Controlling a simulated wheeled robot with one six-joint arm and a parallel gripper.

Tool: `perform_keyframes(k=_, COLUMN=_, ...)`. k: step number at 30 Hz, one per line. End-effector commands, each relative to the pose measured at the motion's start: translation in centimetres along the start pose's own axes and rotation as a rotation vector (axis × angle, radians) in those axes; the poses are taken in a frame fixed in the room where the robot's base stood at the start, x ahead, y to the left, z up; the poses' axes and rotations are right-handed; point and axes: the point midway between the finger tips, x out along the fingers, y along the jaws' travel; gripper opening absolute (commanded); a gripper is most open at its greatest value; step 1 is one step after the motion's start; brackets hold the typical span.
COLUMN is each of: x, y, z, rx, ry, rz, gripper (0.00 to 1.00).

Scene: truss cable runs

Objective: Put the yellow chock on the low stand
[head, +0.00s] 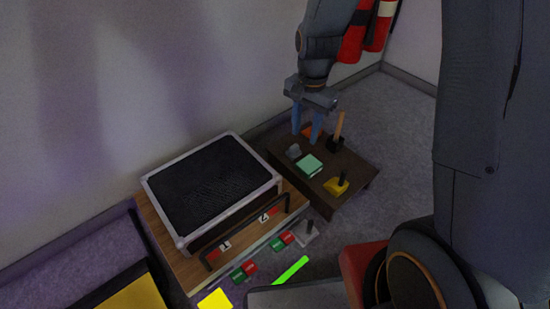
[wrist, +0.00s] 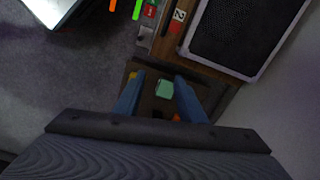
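The yellow chock (head: 335,187), with a dark upright peg, sits near the front right edge of a dark brown low table (head: 352,164). In the wrist view a bit of yellow (wrist: 133,75) shows beside one finger, mostly hidden. My gripper (head: 307,126) is open, its two blue fingers apart with nothing between them. It is over the back part of the brown table, behind the yellow chock. The wrist view shows the open fingers (wrist: 158,98) too. I cannot tell for sure which piece is the low stand; the brown table is low and stand-like.
Left stands a wooden unit (head: 173,250) with a black-topped box. Red and green blocks lie before it.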

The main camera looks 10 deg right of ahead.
Motion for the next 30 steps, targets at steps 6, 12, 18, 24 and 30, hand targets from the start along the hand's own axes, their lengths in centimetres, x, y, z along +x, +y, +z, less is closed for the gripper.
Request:
perform_keyframes(k=6, x=-7.0, y=0.2, z=9.7, rx=-0.458, ry=-0.003, rz=-0.015, gripper=0.37)
perform_keyframes(k=12, x=-11.2, y=3.0, z=17.4, rx=-0.864, ry=-0.009, rz=-0.027, gripper=0.37)
perform_keyframes(k=18, x=-13.2, y=6.0, z=22.1, rx=-1.145, ry=-0.015, rz=-0.035, gripper=0.37)
perform_keyframes(k=24, x=-13.6, y=7.3, z=23.3, rx=-1.239, ry=-0.019, rz=-0.037, gripper=0.37)
perform_keyframes(k=30, x=-13.6, y=7.3, z=23.3, rx=-1.24, ry=-0.019, rz=-0.036, gripper=0.37)
